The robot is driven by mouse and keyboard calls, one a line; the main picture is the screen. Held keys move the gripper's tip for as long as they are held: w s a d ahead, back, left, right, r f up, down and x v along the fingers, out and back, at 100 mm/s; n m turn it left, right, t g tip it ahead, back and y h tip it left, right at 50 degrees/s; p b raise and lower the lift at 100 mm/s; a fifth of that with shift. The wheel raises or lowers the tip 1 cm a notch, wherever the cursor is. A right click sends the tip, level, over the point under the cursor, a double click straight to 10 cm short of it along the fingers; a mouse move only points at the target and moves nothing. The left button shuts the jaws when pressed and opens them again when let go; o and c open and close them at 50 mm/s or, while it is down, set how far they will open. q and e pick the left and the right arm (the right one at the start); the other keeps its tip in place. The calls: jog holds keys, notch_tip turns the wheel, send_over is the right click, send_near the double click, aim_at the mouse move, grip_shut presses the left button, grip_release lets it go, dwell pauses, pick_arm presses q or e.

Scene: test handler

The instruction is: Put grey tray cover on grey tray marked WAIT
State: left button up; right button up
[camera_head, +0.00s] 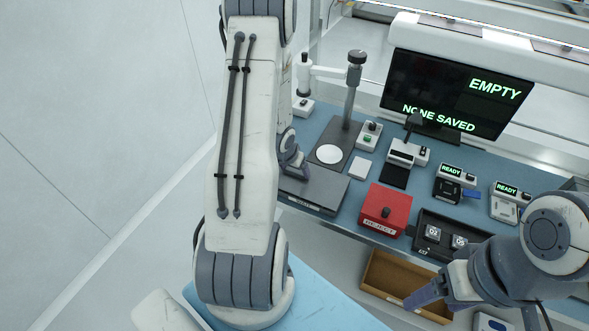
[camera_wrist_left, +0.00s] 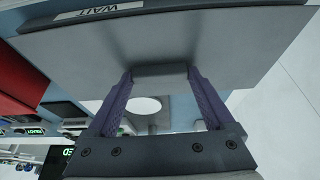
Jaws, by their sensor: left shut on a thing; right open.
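The grey tray cover (camera_head: 318,188) is a flat plate at the near left of the blue bench. It fills the upper part of the left wrist view (camera_wrist_left: 85,50). My left gripper (camera_head: 292,157) is shut on the cover's grey block handle (camera_wrist_left: 160,70), one purple finger on each side. The tray marked WAIT (camera_wrist_left: 97,14) shows as a dark edge with a white label past the cover's edge; the cover hides its inside. The cover lies over the tray, but I cannot tell whether it rests fully on it. My right gripper (camera_head: 478,306) is open and empty at the lower right.
A red box (camera_head: 385,209) stands right of the cover, with a black tray (camera_head: 423,247) of chips beyond it. A stand with a white disc (camera_head: 329,154) is behind the cover. A brown open bin (camera_head: 378,271) lies below the bench front. The monitor (camera_head: 455,88) reads EMPTY.

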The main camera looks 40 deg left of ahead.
pick_arm(q)
jog(key=shift+f+b, duration=0.55)
jog(key=shift+f, duration=0.1)
dwell(0.8)
dwell(0.5)
jog(key=o, duration=1.2)
jog(key=shift+c, duration=0.2)
jog(key=shift+r, duration=0.1)
jog(key=shift+r+p, duration=0.95)
jog(key=shift+p, duration=0.2)
